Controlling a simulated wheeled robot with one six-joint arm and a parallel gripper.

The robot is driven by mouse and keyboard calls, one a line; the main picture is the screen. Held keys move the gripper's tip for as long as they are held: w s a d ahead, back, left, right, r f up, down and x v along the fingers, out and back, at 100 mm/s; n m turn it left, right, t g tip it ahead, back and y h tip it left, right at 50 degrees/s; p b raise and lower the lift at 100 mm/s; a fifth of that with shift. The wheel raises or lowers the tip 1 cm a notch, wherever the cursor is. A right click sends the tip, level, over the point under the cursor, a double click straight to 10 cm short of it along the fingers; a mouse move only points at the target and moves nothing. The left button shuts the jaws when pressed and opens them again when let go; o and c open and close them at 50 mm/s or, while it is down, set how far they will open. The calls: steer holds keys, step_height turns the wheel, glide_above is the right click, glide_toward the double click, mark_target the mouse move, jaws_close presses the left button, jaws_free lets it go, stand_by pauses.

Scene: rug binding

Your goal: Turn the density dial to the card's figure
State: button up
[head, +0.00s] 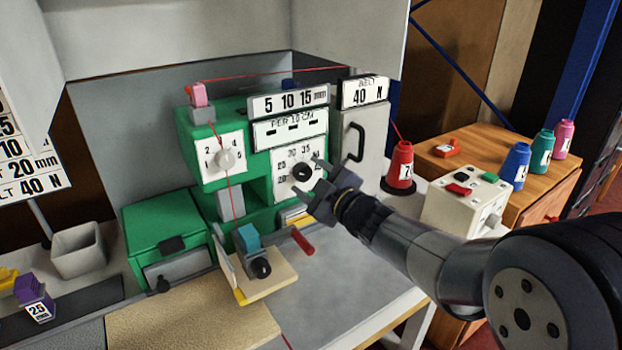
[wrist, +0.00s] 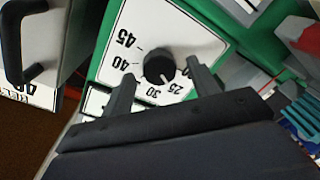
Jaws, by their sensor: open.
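The figure 35 is hidden behind a finger. My gripper (head: 312,177) is open, its fingers on either side of the knob; it also shows in the wrist view (wrist: 160,71). I cannot tell whether they touch it. A card (head: 28,150) at the left edge is cut off; it shows 25, 10, 20 mm and 40 N.
A second dial (head: 225,160) sits left on the green machine (head: 200,190). A grey cabinet (head: 368,140) with a black handle stands right of the plate. A red spool (head: 401,165) and a white box (head: 465,203) stand further right. A red-handled lever (head: 302,241) sits below.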

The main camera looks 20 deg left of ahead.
steer(key=v, duration=1)
steer(key=shift+s+d+p, duration=0.25)
steer(key=shift+d+p, duration=0.05)
steer(key=shift+p, duration=0.05)
steer(key=shift+w+a, duration=0.1)
steer(key=shift+a, duration=0.05)
steer(key=x, duration=1)
steer(key=shift+w+a+b, duration=0.25)
steer(key=shift+a+b, duration=0.05)
steer(key=shift+b, duration=0.1)
steer(key=shift+d, duration=0.1)
steer(key=shift+s+d, duration=0.1)
